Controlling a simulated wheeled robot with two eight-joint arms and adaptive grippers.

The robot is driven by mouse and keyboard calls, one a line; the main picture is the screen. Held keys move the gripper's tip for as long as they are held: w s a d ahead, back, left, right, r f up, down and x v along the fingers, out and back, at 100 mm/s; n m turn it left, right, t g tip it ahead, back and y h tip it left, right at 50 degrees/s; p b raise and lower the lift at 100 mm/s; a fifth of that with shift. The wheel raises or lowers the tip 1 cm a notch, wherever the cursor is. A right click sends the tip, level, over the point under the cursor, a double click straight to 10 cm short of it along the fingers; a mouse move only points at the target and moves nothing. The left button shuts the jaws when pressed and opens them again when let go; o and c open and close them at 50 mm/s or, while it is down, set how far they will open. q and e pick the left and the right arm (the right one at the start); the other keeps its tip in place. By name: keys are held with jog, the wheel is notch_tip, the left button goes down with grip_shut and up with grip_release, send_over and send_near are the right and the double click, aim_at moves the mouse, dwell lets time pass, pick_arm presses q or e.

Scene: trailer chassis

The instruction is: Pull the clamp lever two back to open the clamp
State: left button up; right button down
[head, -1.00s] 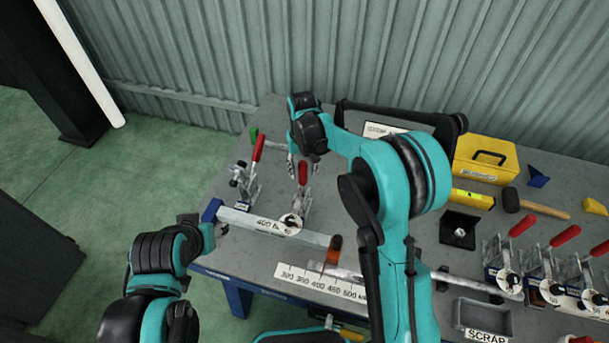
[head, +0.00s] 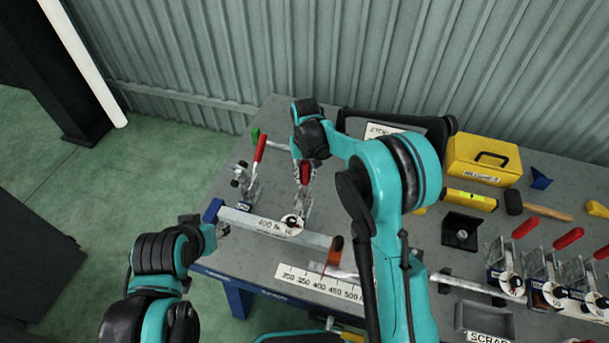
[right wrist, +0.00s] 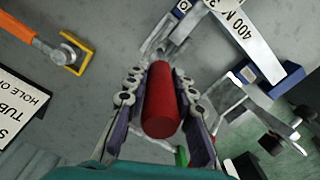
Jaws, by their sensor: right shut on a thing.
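My right gripper (head: 304,178) is shut on the red handle (right wrist: 163,105) of a toggle clamp lever, with a finger on each side in the right wrist view. The handle also shows under the gripper in the head view (head: 304,172). It stands roughly upright above the clamp's metal body (head: 303,205). A round white tag (head: 292,223) sits at its foot; its marking is too small to read. My left gripper (head: 217,227) is at the left end of the long bar marked 400 (head: 268,225); its fingers are too small to judge.
Another clamp with a raised red lever (head: 260,148) stands to the left. A measuring scale (head: 318,286) lies in front. A yellow box (head: 482,160), a mallet (head: 538,208), a scrap tray (head: 483,318) and several more red-handled clamps (head: 525,228) are to the right.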

jog(key=w, duration=0.1)
jog(key=g, duration=0.1)
jog(key=w+d+g, duration=0.1)
jog(key=shift+w+f+y+b, duration=0.35)
jog(key=shift+y, duration=0.05)
pick_arm(q)
jog(key=shift+f+b, duration=0.3)
jog(key=shift+f, duration=0.4)
pick_arm(e)
jog(key=shift+w+d+f+g+y, duration=0.2)
jog(key=shift+w+d+g+y, duration=0.1)
jog(key=shift+w+g, duration=0.35)
jog(key=shift+w+d+f+g+y, duration=0.25)
jog(key=shift+w+g, duration=0.2)
jog(key=shift+g, duration=0.3)
pick_arm(q)
jog(key=shift+c, duration=0.2)
